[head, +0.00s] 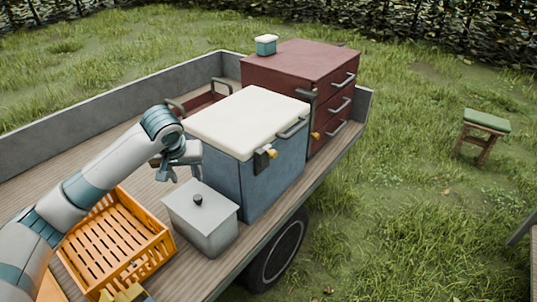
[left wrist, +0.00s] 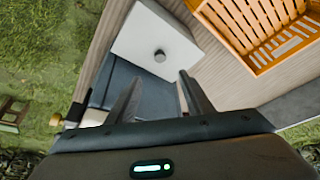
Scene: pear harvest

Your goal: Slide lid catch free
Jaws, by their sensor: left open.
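The blue box (head: 225,178) with a cream lid (head: 250,120) stands on the wagon bed. A dark catch (head: 261,162) with a brass knob (head: 272,153) sits on its front face near the lid edge. In the left wrist view the brass knob (left wrist: 57,119) shows at the left, and the blue box (left wrist: 150,98) lies behind the fingers. My left gripper (head: 177,172) is open and empty, left of the blue box and apart from the catch. It also shows in the left wrist view (left wrist: 160,82). My right gripper is out of view.
A grey lidded box (head: 183,215) with a dark knob stands in front of the blue box. An orange slatted crate (head: 165,250) is at the left. A red drawer cabinet (head: 290,62) stands behind, with a small container (head: 266,46) on top. A stool (head: 478,133) stands on the grass.

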